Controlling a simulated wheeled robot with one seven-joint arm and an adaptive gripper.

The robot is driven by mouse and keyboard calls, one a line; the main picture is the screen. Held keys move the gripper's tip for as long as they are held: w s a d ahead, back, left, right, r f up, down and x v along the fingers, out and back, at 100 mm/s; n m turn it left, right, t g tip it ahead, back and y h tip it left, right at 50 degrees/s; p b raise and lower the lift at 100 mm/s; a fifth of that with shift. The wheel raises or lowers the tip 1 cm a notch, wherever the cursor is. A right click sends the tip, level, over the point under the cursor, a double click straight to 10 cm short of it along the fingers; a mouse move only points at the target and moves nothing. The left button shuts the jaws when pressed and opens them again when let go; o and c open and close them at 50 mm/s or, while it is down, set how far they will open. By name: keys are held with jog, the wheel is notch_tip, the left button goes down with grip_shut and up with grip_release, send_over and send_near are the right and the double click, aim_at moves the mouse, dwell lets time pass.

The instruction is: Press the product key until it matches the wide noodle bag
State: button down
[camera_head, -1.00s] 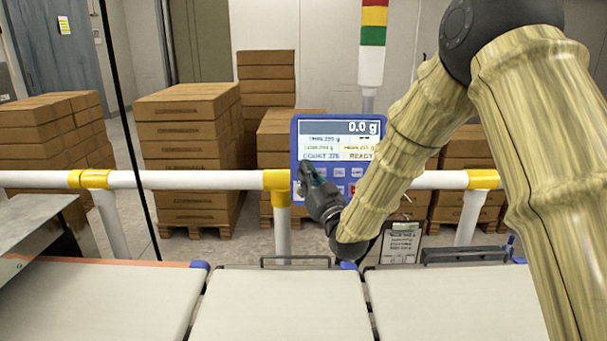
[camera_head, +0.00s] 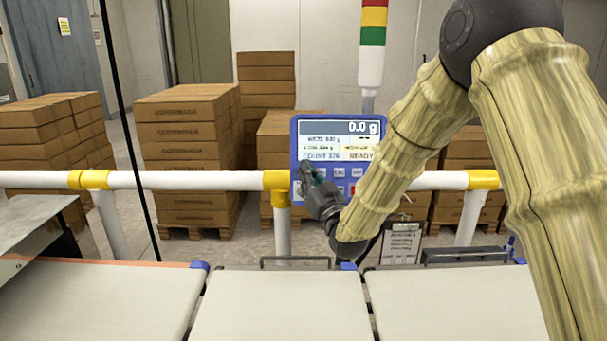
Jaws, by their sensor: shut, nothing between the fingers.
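The blue control panel (camera_head: 368,128) of the checkweigher stands behind the belts, at the middle of the head view. Its lit screen (camera_head: 338,146) shows 0.0 g at the top and product lines below that are too blurred to read surely. Small keys (camera_head: 356,172) sit under the screen. My gripper (camera_head: 307,168) is shut and empty, with its tips at the left part of the key row. It hides the key there, and I cannot tell whether it touches it. No noodle bag shows.
White belts (camera_head: 280,305) lie empty in front. A white rail (camera_head: 200,180) with yellow joints runs behind them. A clipboard (camera_head: 402,243) hangs right of my wrist. A light tower (camera_head: 372,50) and stacked cartons (camera_head: 185,150) stand further back.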

jog(key=shift+s, duration=0.1)
jog(key=shift+s+r, duration=0.25)
jog(key=shift+s, duration=0.45)
jog(key=shift+s, duration=0.1)
jog(key=shift+s+r, duration=0.2)
jog(key=shift+s, duration=0.55)
jog(key=shift+s+r, duration=0.25)
jog(key=shift+s, duration=0.55)
jog(key=shift+s+r, duration=0.2)
jog(key=shift+s, duration=0.55)
jog(key=shift+d, duration=0.1)
